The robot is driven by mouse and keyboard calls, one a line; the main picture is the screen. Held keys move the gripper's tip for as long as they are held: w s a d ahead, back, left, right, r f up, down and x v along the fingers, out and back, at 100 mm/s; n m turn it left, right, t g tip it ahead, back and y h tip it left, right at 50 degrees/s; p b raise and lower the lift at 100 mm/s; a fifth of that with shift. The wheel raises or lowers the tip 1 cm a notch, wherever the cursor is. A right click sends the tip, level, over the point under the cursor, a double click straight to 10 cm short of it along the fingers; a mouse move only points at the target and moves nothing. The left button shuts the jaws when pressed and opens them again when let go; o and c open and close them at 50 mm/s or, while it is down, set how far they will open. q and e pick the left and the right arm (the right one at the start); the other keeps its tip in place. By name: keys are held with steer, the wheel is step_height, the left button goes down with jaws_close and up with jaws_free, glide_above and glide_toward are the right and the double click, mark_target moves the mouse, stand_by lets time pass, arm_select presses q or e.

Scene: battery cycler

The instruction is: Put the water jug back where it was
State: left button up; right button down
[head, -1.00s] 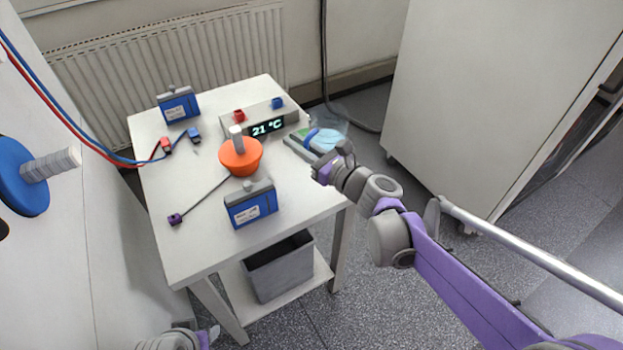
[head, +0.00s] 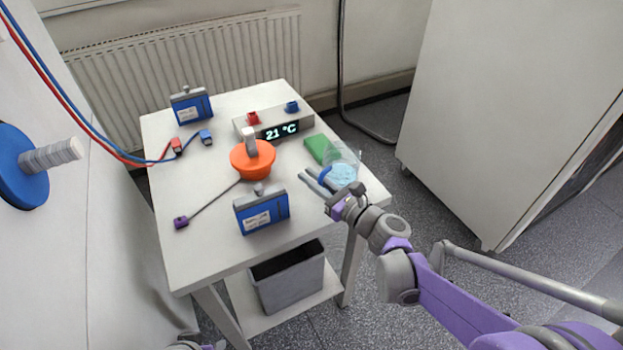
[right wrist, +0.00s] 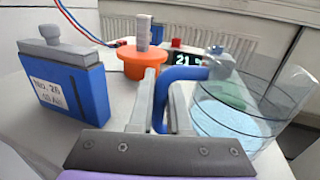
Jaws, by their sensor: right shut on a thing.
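The water jug (head: 343,170) is a clear beaker with a blue handle and pale blue water in it. It is upright at the right edge of the white table (head: 210,245); I cannot tell if its base touches the top. My right gripper (head: 315,181) is shut on its blue handle. In the right wrist view the jug (right wrist: 235,118) is right of the fingers (right wrist: 148,95), with the handle (right wrist: 180,76) close against them. My left gripper's jaws are outside the views.
A green block (head: 317,148) lies just behind the jug. A grey display box (head: 275,124), an orange round pot (head: 252,160) and two blue batteries (head: 262,213) (head: 191,106) stand on the table. A cable with a purple end (head: 181,222) lies front left. A white cabinet (head: 480,110) stands right.

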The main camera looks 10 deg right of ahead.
steer(key=c, duration=1.3)
jaws_free()
steer(key=shift+f, duration=0.15)
steer(key=o, duration=0.4)
